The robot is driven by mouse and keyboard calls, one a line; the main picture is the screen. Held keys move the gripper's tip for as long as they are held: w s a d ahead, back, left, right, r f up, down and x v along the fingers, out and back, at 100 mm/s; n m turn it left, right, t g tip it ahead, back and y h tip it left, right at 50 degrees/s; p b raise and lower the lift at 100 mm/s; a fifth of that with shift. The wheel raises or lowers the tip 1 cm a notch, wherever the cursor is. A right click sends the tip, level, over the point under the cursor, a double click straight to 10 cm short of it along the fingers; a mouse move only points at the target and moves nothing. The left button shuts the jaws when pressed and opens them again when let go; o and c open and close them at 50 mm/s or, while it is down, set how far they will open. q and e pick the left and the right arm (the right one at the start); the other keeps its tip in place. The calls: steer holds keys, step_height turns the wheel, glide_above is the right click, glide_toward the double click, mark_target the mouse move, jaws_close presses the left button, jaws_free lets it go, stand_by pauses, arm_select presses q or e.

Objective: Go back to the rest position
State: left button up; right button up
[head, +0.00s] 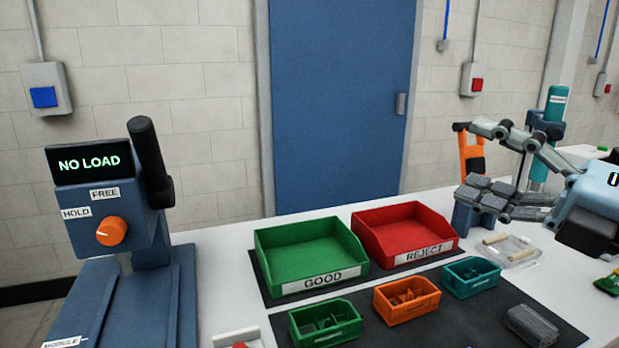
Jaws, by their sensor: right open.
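My right gripper (490,160) reaches in from the right edge in the head view. Its two grey jointed fingers are spread apart, one above the other, with nothing between them. It hangs in the air over the back right of the white table, right of the red REJECT bin (398,234). Its lower finger overlaps a dark blue block (468,218) in the picture; I cannot tell whether they touch. My left gripper is out of view.
A green GOOD bin (322,285) and small green (334,328), orange (404,312) and teal (470,289) trays sit on a dark mat. A blue machine reading NO LOAD (92,160) stands at left. A clear tray (522,258) and teal column (551,115) are near my right arm.

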steer(key=d+m+t+h, duration=0.5)
steer(key=d+m+h, duration=0.3)
steer(key=m+h, duration=0.5)
steer(key=s+d+f+m+g+h, duration=0.4)
steer(key=d+f+m+g, duration=0.2)
steer(key=f+m, duration=0.5)
steer(key=s+a+f+m+g+y, duration=0.25)
steer(key=s+a+f+g, duration=0.2)
steer(key=s+f, duration=0.3)
steer(key=s+a+f+m+g+y, duration=0.2)
steer(key=s+a+f+m+g, duration=0.15)
steer(key=s+f+g, duration=0.45)
steer(key=s+d+f+b, duration=0.1)
steer(key=s+f+b, duration=0.1)
steer(key=f, duration=1.2)
steer(key=s+f+b, duration=0.1)
steer(key=f+b, duration=0.1)
steer(key=f, duration=1.2)
steer(key=s+d+f+g+b, duration=0.1)
steer(key=s+f+b, duration=0.2)
steer(key=s+f, duration=1.5)
step_height(320, 180, down, 3)
steer(key=shift+s+d+r, duration=0.15)
steer(key=shift+s+d, duration=0.15)
steer(key=shift+s, duration=0.1)
